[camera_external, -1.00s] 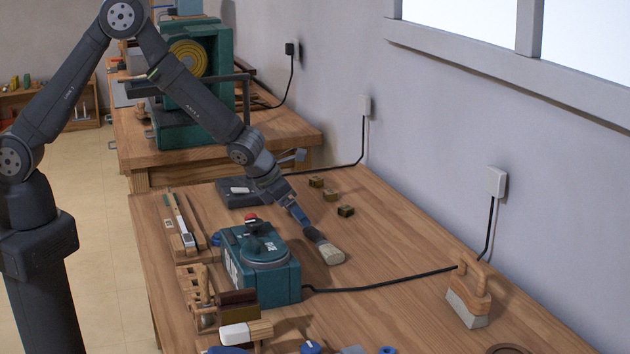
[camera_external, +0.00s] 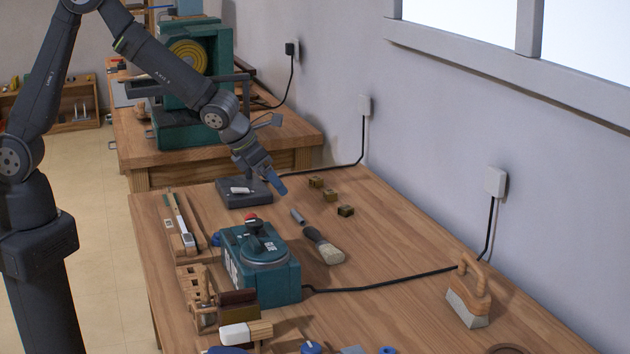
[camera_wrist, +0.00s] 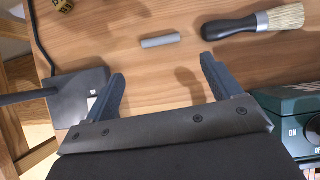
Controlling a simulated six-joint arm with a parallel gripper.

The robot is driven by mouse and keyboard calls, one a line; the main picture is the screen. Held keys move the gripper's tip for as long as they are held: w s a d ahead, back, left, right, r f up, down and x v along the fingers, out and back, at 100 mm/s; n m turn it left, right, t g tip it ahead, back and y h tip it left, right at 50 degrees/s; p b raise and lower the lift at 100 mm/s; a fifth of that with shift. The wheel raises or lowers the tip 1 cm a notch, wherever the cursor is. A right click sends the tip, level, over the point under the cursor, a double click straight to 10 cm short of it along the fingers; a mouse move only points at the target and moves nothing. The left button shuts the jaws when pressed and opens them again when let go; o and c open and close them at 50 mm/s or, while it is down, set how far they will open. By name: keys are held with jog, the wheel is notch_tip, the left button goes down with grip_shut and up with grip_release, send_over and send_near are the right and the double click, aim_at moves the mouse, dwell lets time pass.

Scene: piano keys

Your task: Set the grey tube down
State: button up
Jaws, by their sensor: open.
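The grey tube (camera_external: 297,216) lies on the wooden bench, just behind the dark handle of a brush (camera_external: 324,246). In the wrist view the tube (camera_wrist: 160,41) lies flat on the wood, apart from the brush (camera_wrist: 255,22) on its right. My gripper (camera_external: 280,182) is above the bench, behind and to the left of the tube. In the wrist view my gripper (camera_wrist: 163,72) has its two blue-grey fingers wide apart, with nothing between them. The tube is beyond the fingertips and not touched by them.
A teal machine (camera_external: 262,265) stands on the bench to the front left. Several small brass blocks (camera_external: 330,195) lie to the right of my gripper. A dark base plate (camera_external: 243,192) is at the left. A black cable crosses the bench, and the right side has bare wood.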

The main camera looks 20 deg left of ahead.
aim_at(298, 214)
jog(key=shift+v, duration=0.85)
jog(key=shift+f, duration=0.1)
jog(key=x, duration=1.2)
jog(key=shift+f, duration=0.1)
jog(key=shift+r, duration=0.2)
